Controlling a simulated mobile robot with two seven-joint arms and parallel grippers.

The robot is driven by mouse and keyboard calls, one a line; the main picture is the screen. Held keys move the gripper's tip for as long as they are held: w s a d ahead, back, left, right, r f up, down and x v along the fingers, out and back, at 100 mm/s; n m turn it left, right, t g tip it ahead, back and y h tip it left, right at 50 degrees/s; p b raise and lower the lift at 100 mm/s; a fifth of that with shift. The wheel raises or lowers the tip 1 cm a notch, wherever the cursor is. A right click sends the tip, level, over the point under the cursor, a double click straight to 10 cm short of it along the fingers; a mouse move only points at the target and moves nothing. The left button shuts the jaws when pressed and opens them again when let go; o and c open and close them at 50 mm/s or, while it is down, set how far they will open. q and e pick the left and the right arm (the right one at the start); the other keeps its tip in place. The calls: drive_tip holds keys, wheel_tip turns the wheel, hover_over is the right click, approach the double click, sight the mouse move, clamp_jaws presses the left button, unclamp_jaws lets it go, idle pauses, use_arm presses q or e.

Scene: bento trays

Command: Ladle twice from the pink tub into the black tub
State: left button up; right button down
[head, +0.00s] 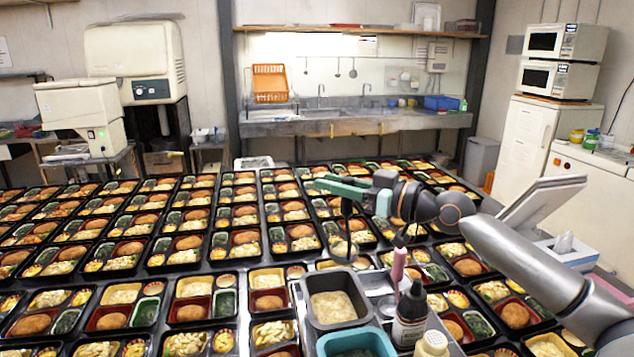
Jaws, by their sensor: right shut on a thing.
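My right gripper (338,188) reaches in from the right above the rows of trays, its jaws shut on a dark ladle (346,212). The ladle hangs down from the jaws, its bowl (343,249) above and behind the dark tub. This dark grey to black tub (366,309) stands at the front centre with pale food inside. A teal tub (327,346) with dark green food is in front of it, cut by the bottom edge. I cannot make out a pink tub. My left gripper is not in view.
Beside the tubs stand a dark bottle (410,317), a white-capped bottle (433,343) and an upright pink handle (398,265). Many filled black bento trays (145,313) cover the table closely. A tissue box (566,250) is at the right. The sink counter (350,123) is far behind.

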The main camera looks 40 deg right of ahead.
drive_tip(key=f+b, duration=0.2)
drive_tip(key=f, duration=0.1)
drive_tip(key=f+b, duration=0.1)
drive_tip(key=shift+s+f+b, duration=0.15)
drive_tip(key=shift+s+b, duration=0.1)
drive_tip(key=shift+b, duration=0.1)
drive_tip(key=a+f+n+g+h+p, duration=0.1)
drive_tip(key=a+f+n+g+h, duration=0.1)
drive_tip(key=a+f+n, duration=0.9)
drive_tip(key=shift+a+f+n+h+p, duration=0.15)
drive_tip(key=shift+a+n+h+p, duration=0.35)
drive_tip(key=shift+a, duration=0.85)
drive_tip(key=shift+s, duration=0.1)
idle(0.6)
